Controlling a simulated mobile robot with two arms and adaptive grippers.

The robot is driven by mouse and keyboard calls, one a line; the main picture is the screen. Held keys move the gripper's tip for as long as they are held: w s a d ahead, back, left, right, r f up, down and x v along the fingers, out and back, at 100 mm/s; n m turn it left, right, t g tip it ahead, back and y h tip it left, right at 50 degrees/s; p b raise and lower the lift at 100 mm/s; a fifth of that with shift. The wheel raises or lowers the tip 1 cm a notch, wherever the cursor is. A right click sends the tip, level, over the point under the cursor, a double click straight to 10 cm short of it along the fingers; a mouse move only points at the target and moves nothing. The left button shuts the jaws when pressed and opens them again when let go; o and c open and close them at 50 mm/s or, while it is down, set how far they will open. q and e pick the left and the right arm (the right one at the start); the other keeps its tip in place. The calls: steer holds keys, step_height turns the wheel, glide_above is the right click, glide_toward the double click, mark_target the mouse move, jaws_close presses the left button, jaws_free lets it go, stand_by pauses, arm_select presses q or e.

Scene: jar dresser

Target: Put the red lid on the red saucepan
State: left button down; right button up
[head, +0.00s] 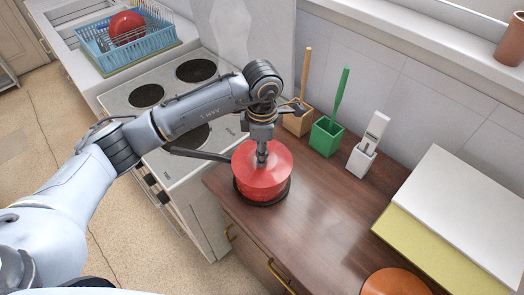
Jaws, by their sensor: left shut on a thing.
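The red lid (268,171) is on top of the red saucepan (261,194), covering its opening. Whether the lid sits fully flush on the rim I cannot tell. The saucepan stands on a dark round mat on the left end of the brown wooden counter, with its dark handle pointing left over the stove. My left gripper (263,158) points down over the middle of the lid and is shut on its knob, which the fingers mostly hide. My right gripper is not in view.
Wooden, green and white holders (326,137) with utensils stand along the wall behind the saucepan. A white box (467,215) and an orange round thing (395,282) are at the right. The stove (172,110) adjoins on the left. The counter's middle is clear.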

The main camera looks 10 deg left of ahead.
arm_select(q)
steer(key=c, duration=1)
jaws_free()
steer(key=shift+r+p, duration=0.5)
steer(key=shift+p, duration=0.2)
steer(key=shift+r, duration=0.3)
step_height(320, 180, up, 12)
steer(key=b, duration=0.3)
steer(key=shift+f+b, duration=0.25)
steer(key=shift+b, duration=0.15)
steer(key=shift+f, duration=0.1)
